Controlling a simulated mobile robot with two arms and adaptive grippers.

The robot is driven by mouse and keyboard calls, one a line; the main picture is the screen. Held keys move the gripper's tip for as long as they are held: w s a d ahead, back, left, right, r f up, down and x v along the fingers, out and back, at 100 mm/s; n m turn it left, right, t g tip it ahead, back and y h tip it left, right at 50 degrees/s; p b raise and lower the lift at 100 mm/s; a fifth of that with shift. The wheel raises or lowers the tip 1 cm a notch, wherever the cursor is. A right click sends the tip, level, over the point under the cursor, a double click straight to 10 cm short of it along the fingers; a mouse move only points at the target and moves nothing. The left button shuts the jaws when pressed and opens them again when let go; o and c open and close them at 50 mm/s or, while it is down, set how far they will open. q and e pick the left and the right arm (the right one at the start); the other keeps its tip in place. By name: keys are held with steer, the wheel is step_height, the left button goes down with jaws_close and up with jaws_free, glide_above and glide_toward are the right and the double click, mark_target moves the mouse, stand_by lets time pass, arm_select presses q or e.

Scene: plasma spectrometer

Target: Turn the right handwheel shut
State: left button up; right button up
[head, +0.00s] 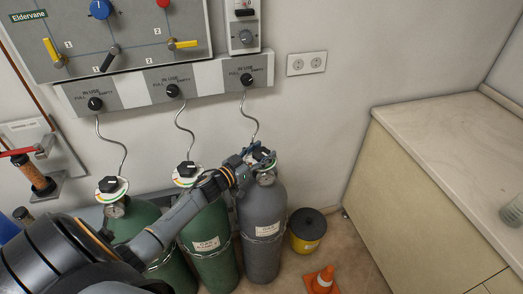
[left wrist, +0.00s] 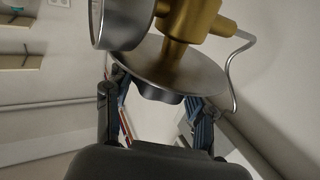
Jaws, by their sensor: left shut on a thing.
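The right handwheel (head: 262,155) is on top of the grey gas cylinder (head: 262,222), the rightmost of three. My left gripper (head: 257,157) is at it and partly hides it. In the left wrist view the black handwheel (left wrist: 160,96) sits against a round metal disc (left wrist: 172,70), below a brass valve body (left wrist: 187,22). The fingers of my left gripper (left wrist: 158,100) are on either side of the handwheel, shut on it. The handwheel's turn position cannot be read. My right gripper is not in view.
Two green cylinders (head: 206,245) stand left of the grey one, with black handwheels (head: 108,184) on top. Thin hoses (head: 250,118) run up to the wall panel. A counter (head: 450,140) is far right.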

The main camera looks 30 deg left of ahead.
arm_select(q)
steer(key=shift+m+g+h, duration=0.3)
steer(key=shift+m+h, duration=0.4)
steer(key=shift+h, duration=0.6)
steer(key=o, duration=1.2)
steer(key=shift+w, duration=0.1)
steer(key=v, duration=1.2)
